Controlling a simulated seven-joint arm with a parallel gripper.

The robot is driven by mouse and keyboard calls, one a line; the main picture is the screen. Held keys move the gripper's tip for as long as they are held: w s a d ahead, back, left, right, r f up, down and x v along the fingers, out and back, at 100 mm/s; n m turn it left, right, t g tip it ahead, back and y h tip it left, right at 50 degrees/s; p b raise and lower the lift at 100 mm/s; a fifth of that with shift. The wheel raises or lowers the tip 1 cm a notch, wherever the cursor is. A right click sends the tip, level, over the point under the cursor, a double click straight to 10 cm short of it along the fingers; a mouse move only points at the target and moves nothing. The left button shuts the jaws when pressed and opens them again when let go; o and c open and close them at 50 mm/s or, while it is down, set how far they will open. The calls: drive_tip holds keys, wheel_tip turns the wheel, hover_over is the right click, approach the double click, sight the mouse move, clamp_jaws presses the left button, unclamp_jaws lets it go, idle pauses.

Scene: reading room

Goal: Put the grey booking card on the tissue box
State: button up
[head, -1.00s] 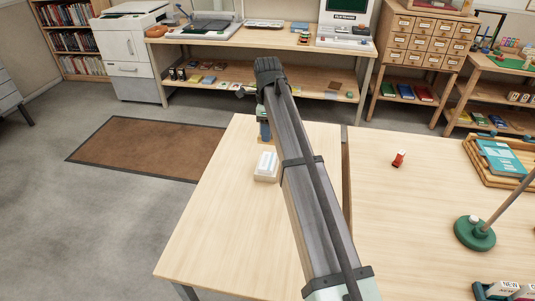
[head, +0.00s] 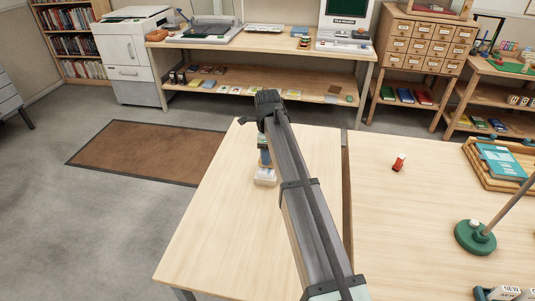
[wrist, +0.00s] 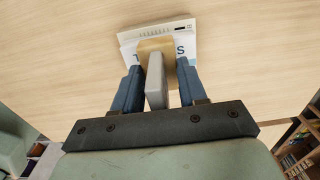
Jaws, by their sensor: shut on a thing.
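The white tissue box (head: 264,180) lies on the light wooden table, its far part hidden behind my gripper (head: 264,158) in the head view. In the wrist view the tissue box (wrist: 126,42) shows part of its dark lettering beyond the fingers. My gripper (wrist: 159,68) is shut on the grey booking card (wrist: 156,88), which stands between the two blue fingers. A tan wooden piece (wrist: 150,46), seemingly the card's foot, is at its far end and overlaps the box. I cannot tell whether it touches the box top.
The table (head: 225,215) is bare around the box. Across a gap, the right-hand table holds a small red item (head: 399,162), a green round base with a pole (head: 475,236) and a wooden tray (head: 474,150). A bench with equipment (head: 240,47) stands behind.

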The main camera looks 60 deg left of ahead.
drive_tip(key=shift+f, duration=0.1)
drive_tip(key=o, duration=1.1)
wheel_tip(320, 180, up, 12)
drive_tip(key=shift+r, duration=0.15)
